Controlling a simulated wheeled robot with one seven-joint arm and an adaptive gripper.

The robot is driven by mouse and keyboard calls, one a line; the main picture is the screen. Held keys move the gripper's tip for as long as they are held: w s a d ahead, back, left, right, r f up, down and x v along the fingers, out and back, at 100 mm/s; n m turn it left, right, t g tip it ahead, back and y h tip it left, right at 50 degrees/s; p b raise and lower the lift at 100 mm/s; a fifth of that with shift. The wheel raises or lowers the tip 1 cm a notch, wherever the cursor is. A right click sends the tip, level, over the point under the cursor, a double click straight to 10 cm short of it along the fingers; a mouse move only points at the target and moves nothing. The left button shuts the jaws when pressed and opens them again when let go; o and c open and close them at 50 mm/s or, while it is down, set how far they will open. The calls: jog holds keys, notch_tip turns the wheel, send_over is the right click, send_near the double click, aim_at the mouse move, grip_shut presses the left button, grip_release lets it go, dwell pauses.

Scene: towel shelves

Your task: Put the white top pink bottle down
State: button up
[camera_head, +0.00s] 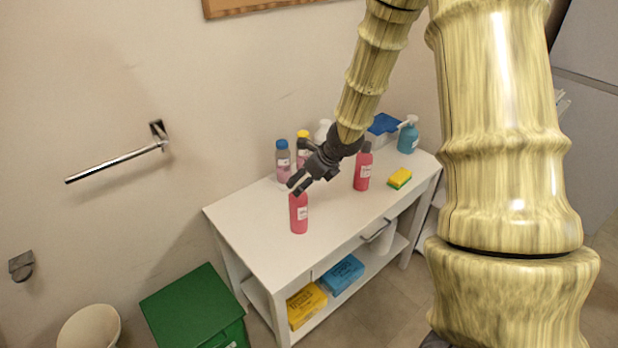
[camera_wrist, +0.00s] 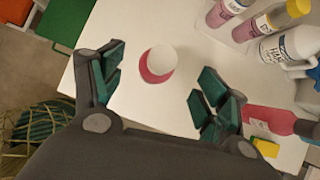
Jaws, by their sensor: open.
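The white top pink bottle (camera_head: 299,213) stands upright on the white table (camera_head: 258,232), near its left front part. In the head view its top is hidden behind my gripper (camera_head: 297,186). In the wrist view I look down on the round white top of the bottle (camera_wrist: 160,60), with a pink rim below it. My gripper (camera_wrist: 158,68) is open, with its two green-padded fingers on either side of the bottle in that view. Gaps show between the fingers and the bottle.
Another pink bottle with a dark top (camera_head: 362,170) stands to the right, near a yellow sponge (camera_head: 400,178). Blue-capped (camera_head: 283,160) and yellow-capped (camera_head: 303,146) bottles stand at the back. A blue spray bottle (camera_head: 408,137) is at the far right. The table's left end is clear.

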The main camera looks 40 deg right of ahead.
jog(key=s+a+f+n+g+h, duration=0.2)
jog(key=s+a+f+n+g, duration=0.15)
jog(key=s+f+n, duration=0.75)
jog(key=s+a+f+n+g+h, duration=0.2)
jog(key=s+a+f+n+g, duration=0.15)
jog(key=s+f+n, duration=0.65)
jog(key=s+a+f+n+y, duration=0.2)
jog(key=s+a+f+n, duration=0.8)
jog(key=s+a+n, duration=0.2)
jog(key=shift+s+a+f+t+y, duration=0.15)
jog(key=shift+s+a+t+y, duration=0.2)
jog(key=shift+s+a, duration=0.85)
jog(key=shift+d, duration=0.1)
notch_tip(320, 180, down, 3)
jog(key=b, duration=0.3)
jog(key=shift+f+b, duration=0.2)
jog(key=shift+b, duration=0.1)
